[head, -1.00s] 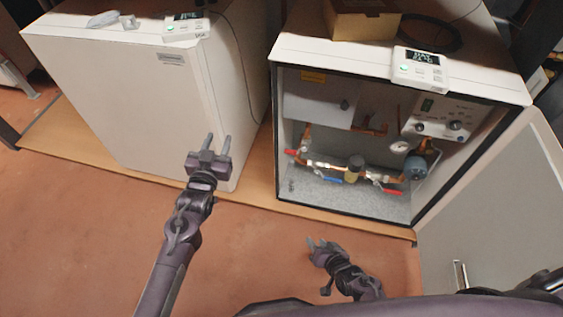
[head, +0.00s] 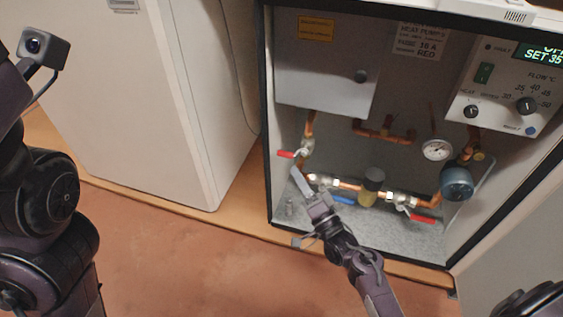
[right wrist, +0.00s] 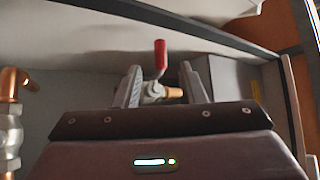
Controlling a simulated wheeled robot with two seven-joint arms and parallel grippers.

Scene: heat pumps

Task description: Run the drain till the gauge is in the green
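Inside the open heat pump cabinet, a small round white gauge (head: 437,149) sits at the right of the pipework; its needle and any green band are too small to read. A valve with a red lever (head: 287,154) is on the left pipe; a red-levered valve also shows in the right wrist view (right wrist: 160,58), upright between the fingers. My right gripper (head: 304,184) is inside the cabinet's lower left, just below that valve. Its fingers (right wrist: 159,86) are apart, with no visible grip on the valve. My left arm fills the left edge, its gripper out of frame.
Along the lower pipe are a blue lever (head: 343,200), a brass-coloured fitting (head: 371,187) and another red lever (head: 423,218). A blue pump (head: 457,183) is at the right. The control panel (head: 510,95) shows "SET 35". A closed white cabinet (head: 160,110) stands left.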

